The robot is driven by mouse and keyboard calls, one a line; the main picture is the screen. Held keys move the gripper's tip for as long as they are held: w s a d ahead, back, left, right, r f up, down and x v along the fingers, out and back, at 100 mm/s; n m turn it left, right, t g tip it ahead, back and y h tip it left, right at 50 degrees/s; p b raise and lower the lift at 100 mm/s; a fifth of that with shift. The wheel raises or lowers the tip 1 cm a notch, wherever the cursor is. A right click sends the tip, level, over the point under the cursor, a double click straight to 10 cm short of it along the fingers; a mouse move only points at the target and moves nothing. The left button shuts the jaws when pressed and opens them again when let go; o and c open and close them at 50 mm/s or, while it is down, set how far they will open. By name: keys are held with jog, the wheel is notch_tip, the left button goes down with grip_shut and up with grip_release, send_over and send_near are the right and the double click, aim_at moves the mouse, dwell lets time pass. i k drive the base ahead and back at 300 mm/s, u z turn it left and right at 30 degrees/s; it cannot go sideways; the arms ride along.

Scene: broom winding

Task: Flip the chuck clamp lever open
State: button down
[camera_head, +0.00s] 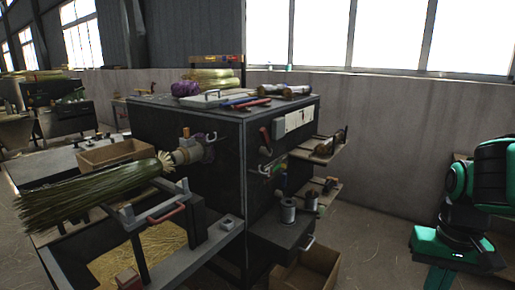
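The chuck (190,151) is a grey, round fitting on the left face of a dark cabinet. It stands around the near end of a long bundle of green broom straw (95,190), which sticks out to the left. A small upright piece (186,132) on top of the chuck may be the clamp lever; it is too small to tell its position. Green and black arm links (485,190) show at the right edge, well apart from the chuck. My gripper and its fingertips are not in view.
The dark cabinet (185,125) carries tools and rolls on top. Side shelves and spools (287,211) jut out on its right. A bench frame with a red-handled bar (165,214) and a straw-filled bin stands below the bundle. Open floor (365,240) lies between cabinet and arm links.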

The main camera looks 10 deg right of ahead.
aim_at(267, 150)
jog(key=u, duration=1.55)
jog(key=k, duration=0.7)
jog(key=z, duration=1.25)
jog(key=i, duration=1.15)
